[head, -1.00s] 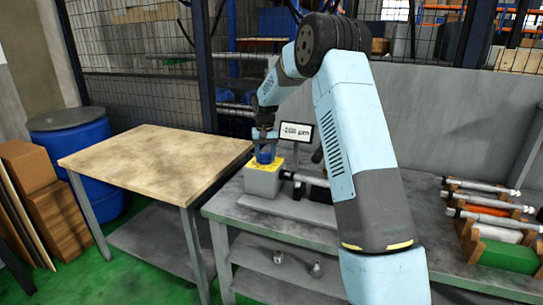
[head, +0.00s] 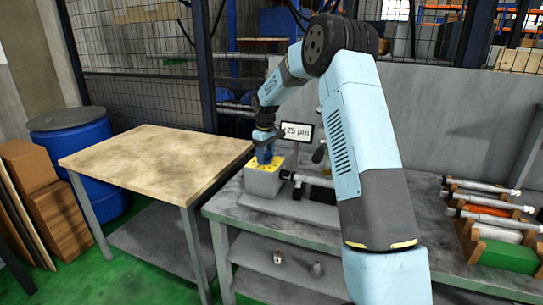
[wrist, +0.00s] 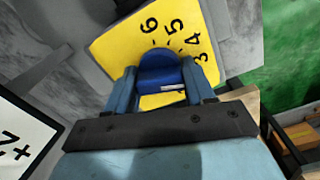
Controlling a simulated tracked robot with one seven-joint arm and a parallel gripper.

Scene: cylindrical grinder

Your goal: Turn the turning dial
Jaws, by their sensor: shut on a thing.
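The turning dial (wrist: 160,72) is a blue knob with a white mark, standing on a yellow scale plate (wrist: 112,48) printed with black numbers. In the head view the dial (head: 264,155) sits on top of a grey block (head: 262,183) on the workbench. My gripper (wrist: 165,88) points down over the dial, with one finger on each side of it, shut on it. A small display (head: 297,132) behind the block appears to read 25 µm, its sign unclear. Part of the dial and plate is hidden by my gripper.
A wooden-topped table (head: 150,160) stands to the left of the workbench (head: 330,225). A rack of several shafts (head: 490,215) is on the bench at right. A metal shaft (head: 312,179) sticks out beside the block. A blue barrel (head: 75,150) stands at far left.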

